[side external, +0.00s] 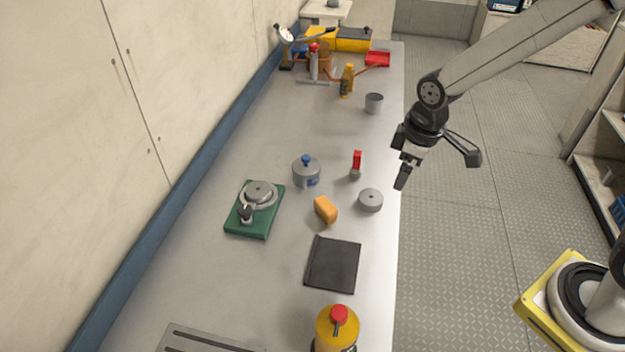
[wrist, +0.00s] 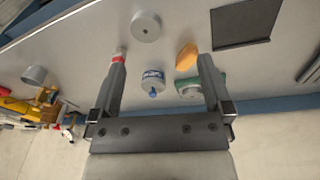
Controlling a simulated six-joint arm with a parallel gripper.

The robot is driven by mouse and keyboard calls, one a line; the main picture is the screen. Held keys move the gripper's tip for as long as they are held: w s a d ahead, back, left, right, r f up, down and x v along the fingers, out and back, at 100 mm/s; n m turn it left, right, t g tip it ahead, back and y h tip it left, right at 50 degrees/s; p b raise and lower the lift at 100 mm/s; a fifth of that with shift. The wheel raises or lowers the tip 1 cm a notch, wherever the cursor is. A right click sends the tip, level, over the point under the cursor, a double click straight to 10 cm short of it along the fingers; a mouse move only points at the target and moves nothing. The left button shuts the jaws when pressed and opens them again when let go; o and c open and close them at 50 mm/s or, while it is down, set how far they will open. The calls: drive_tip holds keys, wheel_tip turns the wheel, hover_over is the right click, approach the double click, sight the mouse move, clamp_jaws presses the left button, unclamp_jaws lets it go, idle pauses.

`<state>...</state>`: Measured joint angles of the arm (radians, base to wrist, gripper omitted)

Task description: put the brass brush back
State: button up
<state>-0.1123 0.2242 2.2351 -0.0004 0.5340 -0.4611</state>
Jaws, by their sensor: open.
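A small upright item with a red handle and a grey base (side external: 356,165) stands on the bench near its right edge; it may be the brass brush, but I cannot tell. In the wrist view its red part (wrist: 118,57) shows beside the left fingertip, partly hidden by it. My gripper (side external: 403,178) is open and empty, above and just beyond the bench's right edge, to the right of the red-handled item. In the wrist view my gripper (wrist: 163,62) has its two fingers wide apart, with nothing held between them.
Tools and bins crowd the far end.

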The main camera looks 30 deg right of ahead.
drive_tip(key=s+d+m+t, duration=0.1)
drive_tip(key=s+d+m, duration=0.3)
drive_tip(key=s+m, duration=0.2)
drive_tip(key=shift+s+f+m, duration=0.3)
drive_tip(key=shift+s, duration=0.7)
